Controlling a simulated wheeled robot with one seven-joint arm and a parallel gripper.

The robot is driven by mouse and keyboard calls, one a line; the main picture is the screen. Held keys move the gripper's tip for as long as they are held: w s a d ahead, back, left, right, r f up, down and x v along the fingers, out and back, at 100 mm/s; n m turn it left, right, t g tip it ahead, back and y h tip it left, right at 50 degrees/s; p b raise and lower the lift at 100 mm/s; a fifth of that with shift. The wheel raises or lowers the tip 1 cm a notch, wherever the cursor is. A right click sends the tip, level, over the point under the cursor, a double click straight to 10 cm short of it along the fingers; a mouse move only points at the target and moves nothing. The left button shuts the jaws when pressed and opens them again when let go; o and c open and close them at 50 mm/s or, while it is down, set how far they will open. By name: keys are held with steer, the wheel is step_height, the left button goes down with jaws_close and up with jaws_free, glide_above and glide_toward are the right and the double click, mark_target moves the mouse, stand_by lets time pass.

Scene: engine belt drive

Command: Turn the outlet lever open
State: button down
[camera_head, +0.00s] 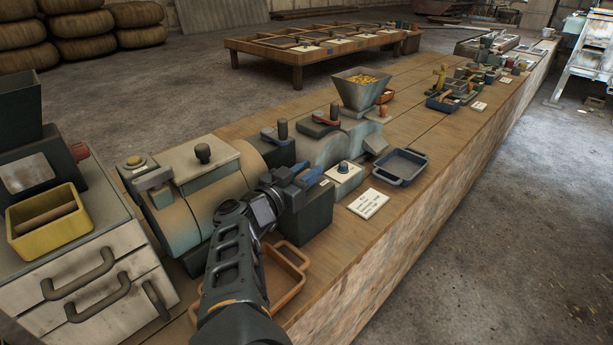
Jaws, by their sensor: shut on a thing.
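My arm reaches up from the bottom centre to a dark box (306,222) on the bench, beside a beige drum machine (206,187). My gripper (308,175) is at the top of this box. It is shut on a small part there, which I take to be the outlet lever; the jaws hide most of it, so its angle cannot be told.
An orange tray (291,293) lies beside my forearm. A blue tray (402,166), a label card (367,203) and a dial box (344,178) are to the right. A hopper of yellow bits (360,92) stands behind. A yellow bin (48,222) sits on drawers at left.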

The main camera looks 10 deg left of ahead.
steer(key=c, duration=1)
jaws_free()
steer(key=p+v, duration=0.1)
steer(key=v, duration=0.6)
steer(key=shift+s+a, duration=0.2)
steer(key=shift+s, duration=0.1)
